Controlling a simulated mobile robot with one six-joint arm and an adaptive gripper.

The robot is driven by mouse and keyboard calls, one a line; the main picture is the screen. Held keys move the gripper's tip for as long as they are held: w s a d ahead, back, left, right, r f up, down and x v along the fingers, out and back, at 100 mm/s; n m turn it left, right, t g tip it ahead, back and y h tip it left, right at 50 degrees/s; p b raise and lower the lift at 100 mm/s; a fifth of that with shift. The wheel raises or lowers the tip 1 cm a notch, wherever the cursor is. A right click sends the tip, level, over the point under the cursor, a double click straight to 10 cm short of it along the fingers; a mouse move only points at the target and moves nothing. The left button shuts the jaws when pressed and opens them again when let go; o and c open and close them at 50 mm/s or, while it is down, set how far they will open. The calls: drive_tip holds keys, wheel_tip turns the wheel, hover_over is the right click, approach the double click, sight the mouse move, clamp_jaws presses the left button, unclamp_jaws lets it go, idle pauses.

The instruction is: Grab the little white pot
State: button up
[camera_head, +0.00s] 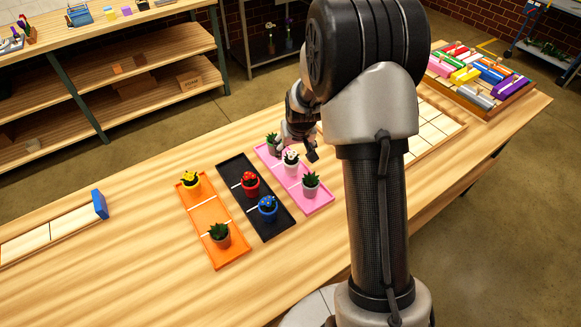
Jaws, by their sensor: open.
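A little white pot (291,167) with white blooms stands upright on the middle of the pink tray (322,205). My gripper (296,152) is open and points down just above and behind this pot. One fingertip is on the left and one on the right in the picture. I cannot tell whether a finger touches the blooms. A greyish pot (311,190) with a green plant stands at the near end of the same tray. Another green plant (272,138) stands at its far end, close to my gripper.
A black tray (280,228) holds a red pot (251,189) and a blue pot (267,212). A wooden rack of coloured items (480,75) sits far right. The table's left middle is clear.

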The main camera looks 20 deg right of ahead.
sight(292, 153)
drive_tip(key=x, duration=0.3)
drive_tip(key=shift+w+f+b, duration=0.15)
drive_tip(key=shift+f+b, duration=0.1)
drive_tip(key=shift+b, duration=0.05)
drive_tip(key=shift+b+x, duration=0.8)
drive_tip(key=shift+x, duration=1.9)
drive_tip(key=shift+a, duration=0.25)
drive_tip(key=c, duration=1.4)
drive_tip(key=shift+r, duration=0.1)
drive_tip(key=shift+c, duration=0.2)
